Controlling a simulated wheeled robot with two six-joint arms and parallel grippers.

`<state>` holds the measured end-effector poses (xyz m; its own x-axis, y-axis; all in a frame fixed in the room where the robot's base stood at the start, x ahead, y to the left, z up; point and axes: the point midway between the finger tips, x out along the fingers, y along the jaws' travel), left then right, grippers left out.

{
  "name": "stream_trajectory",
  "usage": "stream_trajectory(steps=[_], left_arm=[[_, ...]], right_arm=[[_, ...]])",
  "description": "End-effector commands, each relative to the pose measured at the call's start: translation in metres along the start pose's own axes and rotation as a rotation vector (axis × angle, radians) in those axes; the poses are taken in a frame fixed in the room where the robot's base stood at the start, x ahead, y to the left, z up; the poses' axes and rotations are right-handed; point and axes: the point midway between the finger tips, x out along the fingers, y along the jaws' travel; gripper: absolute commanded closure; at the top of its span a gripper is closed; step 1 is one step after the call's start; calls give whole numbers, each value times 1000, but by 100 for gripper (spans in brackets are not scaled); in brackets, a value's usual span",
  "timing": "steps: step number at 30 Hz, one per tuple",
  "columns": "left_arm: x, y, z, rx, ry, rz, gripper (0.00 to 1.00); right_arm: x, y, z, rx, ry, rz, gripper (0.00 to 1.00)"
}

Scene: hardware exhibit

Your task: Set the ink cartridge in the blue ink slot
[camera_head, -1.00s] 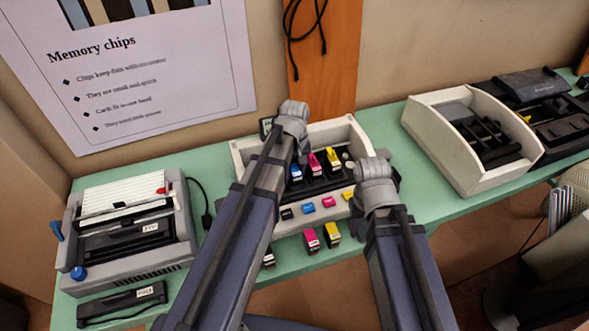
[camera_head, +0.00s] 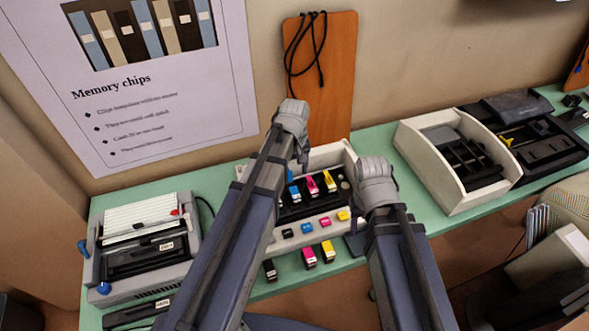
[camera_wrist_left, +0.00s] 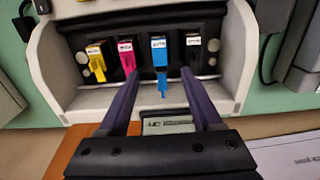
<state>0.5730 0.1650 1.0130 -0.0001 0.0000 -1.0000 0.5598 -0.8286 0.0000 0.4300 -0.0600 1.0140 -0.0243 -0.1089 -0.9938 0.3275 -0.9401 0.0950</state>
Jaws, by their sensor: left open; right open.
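The printer's ink bay (camera_head: 325,158) holds blue (camera_head: 294,192), magenta (camera_head: 312,185) and yellow (camera_head: 329,181) parts in a row. In the left wrist view the row runs yellow (camera_wrist_left: 97,60), magenta (camera_wrist_left: 126,54), blue ink slot part (camera_wrist_left: 160,52), black (camera_wrist_left: 194,50). A blue tab (camera_wrist_left: 162,86) sticks out from the blue one, towards my left gripper (camera_wrist_left: 162,76). That gripper is open, its fingers on either side of the tab, with a gap each side. My right gripper (camera_head: 391,184) is mostly hidden by its wrist, at the bay's right. I see no separate loose blue cartridge.
Loose black (camera_head: 269,270), magenta (camera_head: 309,257) and yellow (camera_head: 327,250) cartridges stand in front of the bay, below its coloured buttons (camera_head: 307,229). A grey machine (camera_head: 139,240) is at left; a cream-sided unit (camera_head: 410,160) is at right. An orange board (camera_head: 338,70) stands behind.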

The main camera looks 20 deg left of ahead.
Motion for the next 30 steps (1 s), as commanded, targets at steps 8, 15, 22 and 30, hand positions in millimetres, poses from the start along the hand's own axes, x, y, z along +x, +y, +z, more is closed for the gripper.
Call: stream_trajectory(steps=[8,15,22,30], left_arm=[[0,9,87,387,0,-46,34],[0,6,168,847,-7,-105,34],[-1,6,178,931,-10,-117,34],[13,7,177,927,-10,-116,34]], right_arm=[[1,0,0,0,0,0,50],[1,0,0,0,0,0,50],[1,0,0,0,0,0,50],[14,-1,-1,0,0,0,50]])
